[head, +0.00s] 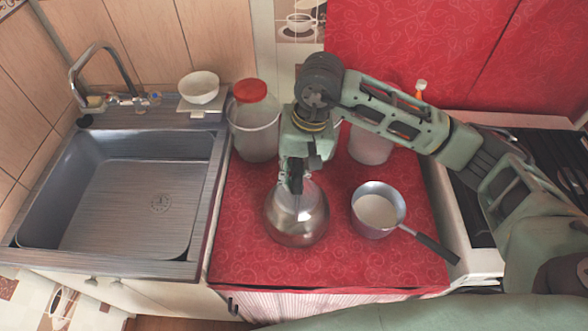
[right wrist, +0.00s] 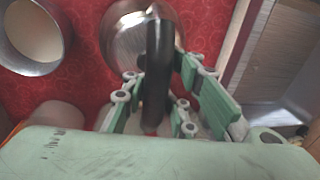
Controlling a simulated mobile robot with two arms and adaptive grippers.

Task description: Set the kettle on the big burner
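The kettle (head: 298,222) is a round shiny metal pot on the red counter, left of the saucepan. Its black handle (right wrist: 158,75) stands up in the right wrist view, with part of its metal body (right wrist: 125,35) behind. My right gripper (head: 294,184) is right above the kettle, pointing down. In the right wrist view its fingers (right wrist: 157,82) are apart on either side of the handle, with small gaps showing. The stove (head: 473,205) is at the right edge, largely covered by my right arm; I cannot make out the big burner. My left gripper is not in view.
A saucepan (head: 366,228) with pale contents stands right of the kettle, its handle towards the stove. A red-lidded jar (head: 255,135) and another pale container (head: 369,150) stand behind. A sink (head: 125,190) is on the left. The red counter (head: 330,262) is clear in front.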

